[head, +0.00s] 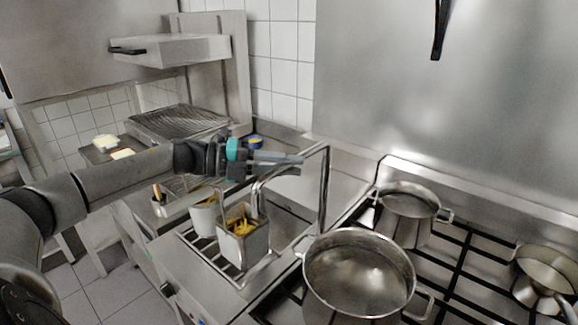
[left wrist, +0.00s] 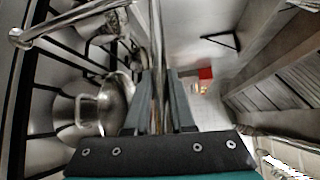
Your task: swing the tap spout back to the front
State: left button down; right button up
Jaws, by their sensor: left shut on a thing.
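The tap is a bent chrome tube. In the head view its upright part (head: 324,195) rises from the steel counter, and its upper arm slopes down to the left towards the fryer baskets. My left gripper (head: 298,164) reaches in from the left, level with the upper part of the tap, and is shut on the tube. In the left wrist view a chrome tube (left wrist: 157,50) runs between the two fingers (left wrist: 160,100). Another chrome tube (left wrist: 75,20) with a rounded end crosses the upper left. The exact grip point is partly hidden by the fingers. My right gripper is not in view.
A large steel pot (head: 358,240) stands on the hob close to the tap, with a smaller pot (head: 408,200) behind and a pan (head: 545,270) at right. Fryer baskets (head: 243,245) with fries sit below my gripper. A steel wall panel (head: 450,90) stands behind.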

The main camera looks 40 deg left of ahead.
pick_arm(q)
jog(key=c, duration=0.8)
grip_release()
jog(key=shift+o, duration=0.2)
jog(key=shift+p+v, duration=3.6)
jog(key=shift+v, duration=4)
